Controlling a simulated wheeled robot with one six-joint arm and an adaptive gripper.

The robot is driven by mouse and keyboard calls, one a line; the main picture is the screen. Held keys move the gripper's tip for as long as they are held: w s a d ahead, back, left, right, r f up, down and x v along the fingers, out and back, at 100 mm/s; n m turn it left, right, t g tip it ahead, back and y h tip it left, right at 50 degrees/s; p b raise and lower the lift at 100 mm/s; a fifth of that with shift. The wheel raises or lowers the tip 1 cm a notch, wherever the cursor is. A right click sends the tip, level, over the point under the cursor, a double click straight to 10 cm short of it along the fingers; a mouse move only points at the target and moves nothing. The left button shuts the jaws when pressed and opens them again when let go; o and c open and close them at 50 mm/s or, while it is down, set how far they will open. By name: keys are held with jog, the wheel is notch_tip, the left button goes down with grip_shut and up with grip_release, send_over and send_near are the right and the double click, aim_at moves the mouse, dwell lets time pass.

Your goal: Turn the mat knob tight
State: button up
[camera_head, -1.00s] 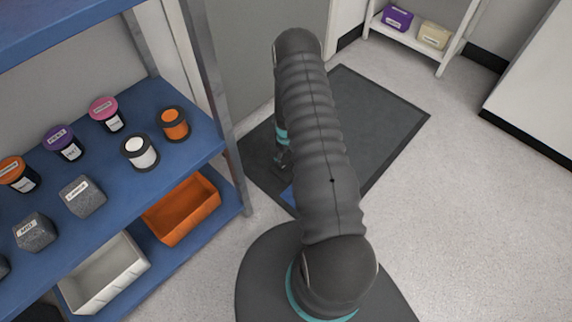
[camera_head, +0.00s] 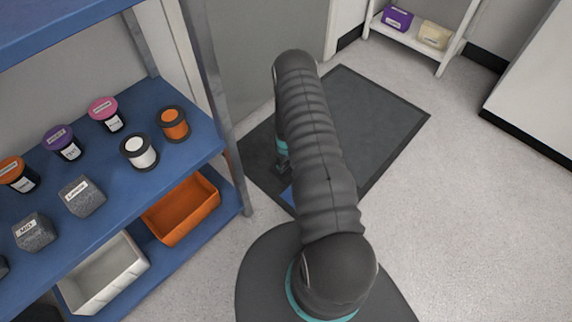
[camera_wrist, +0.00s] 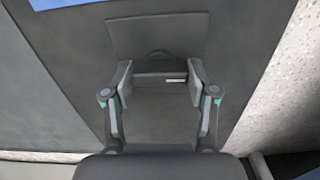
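The dark mat (camera_head: 375,115) lies on the floor behind my arm in the head view. In the wrist view, a dark knob-like piece (camera_wrist: 155,68) with a small white label stands before a grey square plate (camera_wrist: 185,35). My gripper (camera_wrist: 160,78) has its two fingers wide apart, one on each side of this piece. I cannot tell whether the pads touch it. In the head view my arm hides most of the gripper and the knob; only a bit of the gripper (camera_head: 282,155) shows, low over the mat.
A blue shelf (camera_head: 180,165) with jars, spools and grey blocks stands at left, its metal post (camera_head: 222,110) close to my arm. An orange bin (camera_head: 180,210) and a white bin (camera_head: 105,275) sit below. The floor at right is clear.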

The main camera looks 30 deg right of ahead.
jog(key=shift+c, duration=1.3)
jog(key=shift+b, duration=0.3)
jog(key=m+b, duration=0.2)
jog(key=m, duration=0.1)
jog(key=shift+f, duration=0.15)
jog(key=m+b, duration=0.3)
jog(key=m, duration=0.1)
jog(key=shift+m+b, duration=0.3)
jog(key=m+b, duration=0.2)
jog(key=m, duration=0.2)
jog(key=m+b, duration=0.1)
jog(key=m, duration=0.1)
jog(key=m+b, duration=0.1)
jog(key=m, duration=0.2)
jog(key=shift+w+r, duration=0.1)
jog(key=shift+r, duration=0.1)
jog(key=shift+m, duration=0.3)
